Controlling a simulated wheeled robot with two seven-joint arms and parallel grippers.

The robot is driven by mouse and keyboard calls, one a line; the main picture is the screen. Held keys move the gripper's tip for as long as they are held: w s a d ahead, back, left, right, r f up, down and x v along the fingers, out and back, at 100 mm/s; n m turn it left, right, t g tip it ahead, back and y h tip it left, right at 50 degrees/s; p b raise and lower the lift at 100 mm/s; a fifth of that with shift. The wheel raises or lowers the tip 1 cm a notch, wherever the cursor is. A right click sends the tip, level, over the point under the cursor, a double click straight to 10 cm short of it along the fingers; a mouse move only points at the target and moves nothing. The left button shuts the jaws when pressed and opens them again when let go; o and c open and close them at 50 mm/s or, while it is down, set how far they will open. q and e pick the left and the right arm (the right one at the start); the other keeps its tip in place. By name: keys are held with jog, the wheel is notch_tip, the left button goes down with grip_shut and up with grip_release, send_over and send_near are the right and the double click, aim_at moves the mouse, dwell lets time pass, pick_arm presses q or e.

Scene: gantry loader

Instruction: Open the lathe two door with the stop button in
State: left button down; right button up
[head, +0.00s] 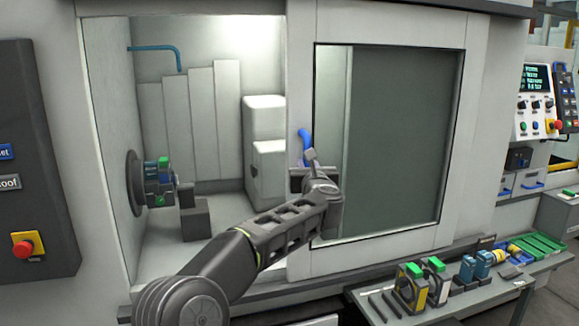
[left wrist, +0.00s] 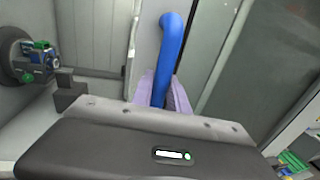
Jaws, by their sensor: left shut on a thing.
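The lathe door (head: 465,140) is a pale sliding panel with a dark window. It stands to the right, and the left side of the machine is open to view. Its blue handle (head: 304,145) is upright near the door's left edge; it also shows in the left wrist view (left wrist: 172,40). My left gripper (head: 308,168) is shut on the handle, its pale purple fingers (left wrist: 162,92) on either side of it. A red stop button (head: 22,248) on a yellow base is on the dark panel at far left. Whether it is pressed in I cannot tell. My right gripper is not in view.
Inside the lathe are a round chuck (head: 134,180) holding a part with green and blue pieces, and a dark block (head: 195,220). A bench (head: 380,310) with tools and parts stands at lower right. Another control panel (head: 540,105) is at far right.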

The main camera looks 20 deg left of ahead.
pick_arm(q)
jog(key=shift+w+d, duration=0.8)
jog(key=shift+d, duration=0.25)
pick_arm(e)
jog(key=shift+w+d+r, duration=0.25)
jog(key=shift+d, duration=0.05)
pick_arm(q)
jog(key=c, duration=1.3)
grip_release()
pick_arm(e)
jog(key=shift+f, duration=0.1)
pick_arm(q)
jog(key=b+v, duration=0.3)
jog(key=v, duration=0.4)
jog(key=shift+s+d+b, duration=0.2)
jog(key=shift+s+b, duration=0.1)
jog(key=shift+s, duration=0.05)
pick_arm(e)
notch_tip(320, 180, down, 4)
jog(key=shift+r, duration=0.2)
